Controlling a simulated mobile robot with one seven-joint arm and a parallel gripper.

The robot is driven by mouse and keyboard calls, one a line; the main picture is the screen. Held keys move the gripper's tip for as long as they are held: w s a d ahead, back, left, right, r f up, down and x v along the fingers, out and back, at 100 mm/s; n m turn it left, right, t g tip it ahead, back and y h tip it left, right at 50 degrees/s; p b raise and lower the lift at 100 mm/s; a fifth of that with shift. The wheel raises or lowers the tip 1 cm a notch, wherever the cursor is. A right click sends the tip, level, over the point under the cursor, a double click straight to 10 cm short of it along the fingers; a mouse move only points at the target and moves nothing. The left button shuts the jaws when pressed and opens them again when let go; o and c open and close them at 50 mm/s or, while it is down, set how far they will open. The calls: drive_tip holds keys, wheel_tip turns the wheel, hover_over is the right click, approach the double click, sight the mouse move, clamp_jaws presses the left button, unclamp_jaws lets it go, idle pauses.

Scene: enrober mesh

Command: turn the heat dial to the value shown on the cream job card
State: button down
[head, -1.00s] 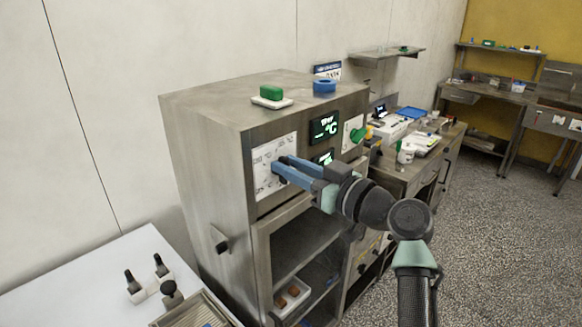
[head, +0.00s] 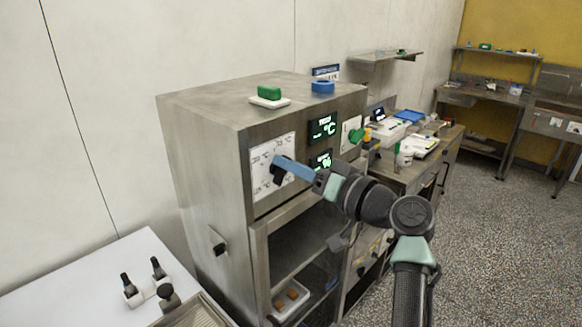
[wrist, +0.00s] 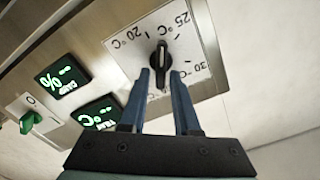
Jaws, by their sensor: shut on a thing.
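The heat dial is a black knob (wrist: 160,62) on a white plate (wrist: 194,50) marked 20, 25 and 30 °C. In the wrist view a pale mark on the knob's upper end points between 20 and 25. My gripper (wrist: 161,74) has its two blue fingers closed on the sides of the knob. In the head view my gripper (head: 277,163) reaches the dial plate (head: 262,156) on the steel cabinet's front, and the dark knob (head: 279,176) shows just below the finger. I cannot make out a cream job card in either view.
Two green-lit displays (head: 323,127) sit right of the dial, then a green knob (head: 356,136) on its own white plate. An open shelf bay (head: 300,250) lies below.

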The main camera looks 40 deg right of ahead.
drive_tip(key=shift+d+f+m+p, duration=0.1)
drive_tip(key=shift+f+m+p, duration=0.3)
drive_tip(key=shift+m+p, duration=1.65)
drive_tip(key=shift+a+f+m+p, duration=0.1)
drive_tip(key=shift+f+m+p, duration=0.3)
drive_tip(key=shift+m, duration=3.3)
drive_tip(key=shift+d+f+m+p, duration=0.1)
drive_tip(key=shift+f+m+p, duration=0.3)
drive_tip(key=shift+m+p, duration=1.65)
drive_tip(key=shift+m+b, duration=0.75)
drive_tip(key=shift+m, duration=0.15)
drive_tip(key=c, duration=0.9)
unclamp_jaws()
drive_tip(key=shift+r, duration=0.15)
